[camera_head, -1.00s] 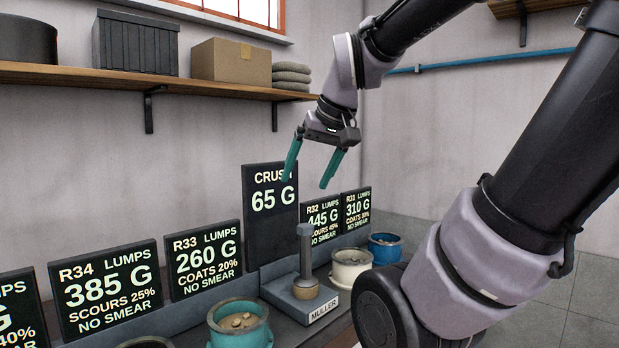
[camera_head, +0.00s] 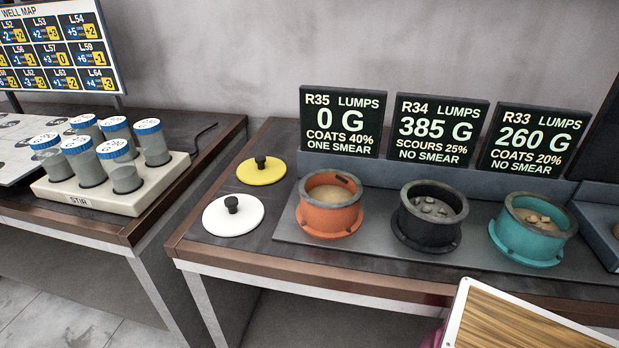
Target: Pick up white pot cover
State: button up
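The white pot cover (camera_head: 233,215) is a flat round disc with a black knob. It lies flat on the dark table top near the left front corner, in front of the yellow pot cover (camera_head: 261,171), which also has a black knob. The white cover is in full view and nothing touches it from above. My gripper is out of this view.
The orange pot (camera_head: 330,205), black pot (camera_head: 429,216) and teal pot (camera_head: 533,229) stand open to the right on a grey tray, with sign boards behind. A stirrer block (camera_head: 118,195) with several capped jars stands on the left table. A gap separates the tables. A wood-topped board (camera_head: 520,325) fills the lower right.

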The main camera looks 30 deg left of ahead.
aim_at(235, 215)
jog(key=u, duration=2.2)
